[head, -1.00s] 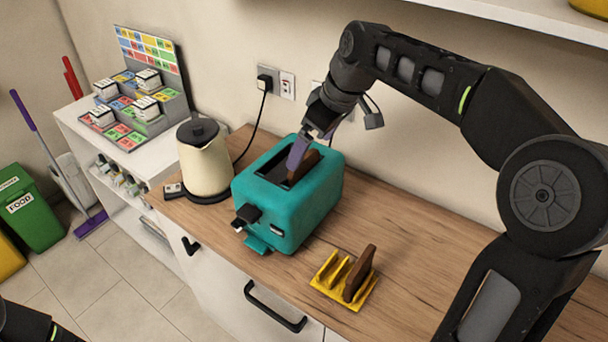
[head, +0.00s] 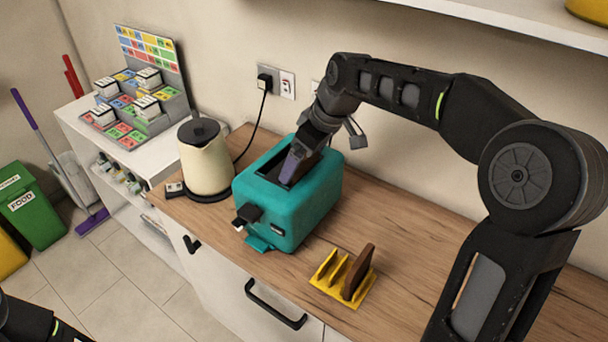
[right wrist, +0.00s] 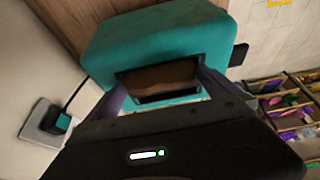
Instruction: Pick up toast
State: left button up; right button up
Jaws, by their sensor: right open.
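The teal toaster (head: 305,205) stands on the wooden counter. A brown slice of toast (right wrist: 160,80) shows inside its slot opening in the right wrist view; the gripper hides it in the head view. My right gripper (head: 292,165) is over the toaster's slots, its fingers pointing down. It is open, with one finger on each side of the slot opening in the right wrist view, and holds nothing. Another brown slice of toast (head: 358,271) stands upright in a yellow rack (head: 325,283) in front of the toaster. My left gripper is out of view.
A cream kettle (head: 205,162) stands on its base left of the toaster, with a black cord to the wall socket (head: 265,83). The wall is close behind, and a shelf (head: 520,20) overhangs at upper right. The counter right of the rack is clear.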

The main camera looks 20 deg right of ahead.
dwell(0.3)
jog(key=c, duration=1.8)
jog(key=shift+o, duration=0.2)
jog(key=shift+r, duration=0.1)
jog(key=shift+r+p, duration=0.65)
jog(key=shift+r, duration=0.1)
notch_tip(320, 180, up, 6)
jog(key=p, duration=0.4)
jog(key=shift+a+p, duration=0.1)
jog(key=shift+p, duration=0.2)
jog(key=shift+s+a+f+b, duration=0.3)
jog(key=shift+a+b, duration=0.15)
jog(key=shift+b, duration=0.05)
jog(key=shift+s+a+f+b, duration=0.25)
jog(key=shift+a+b, duration=0.2)
jog(key=shift+b, duration=0.05)
jog(key=s+a+b, duration=0.3)
jog(key=s+a, duration=0.5)
jog(key=a, duration=0.5)
jog(key=shift+a, duration=0.3)
